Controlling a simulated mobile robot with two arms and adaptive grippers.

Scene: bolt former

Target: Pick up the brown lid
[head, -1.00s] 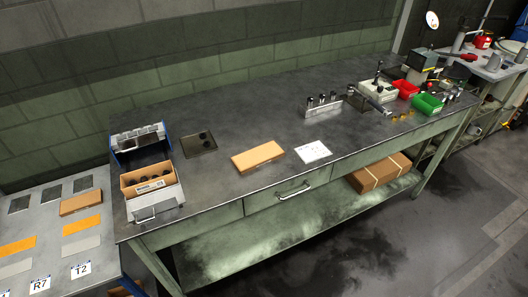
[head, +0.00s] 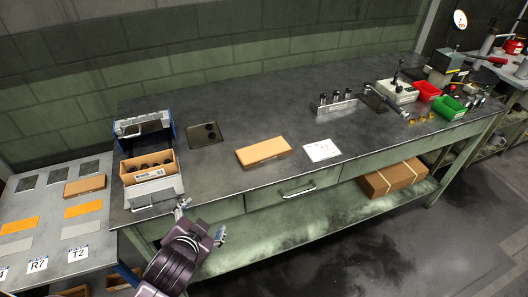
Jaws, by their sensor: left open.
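The brown lid (head: 264,152) is a flat cardboard piece lying on the dark workbench top, left of a white paper sheet. An open brown cardboard box (head: 148,167) with dark parts in it sits on a grey stand at the bench's left end. My left gripper (head: 203,222) is in the head view at the bottom, in front of the bench's front edge, below and left of the lid. It is open with nothing between its fingers, and apart from the lid. My right gripper does not show.
A white paper sheet (head: 322,150) lies just right of the lid. A metal holder (head: 335,105), a red bin (head: 428,91) and a green bin (head: 449,107) stand further right. The bench's front edge has a drawer handle (head: 297,191).

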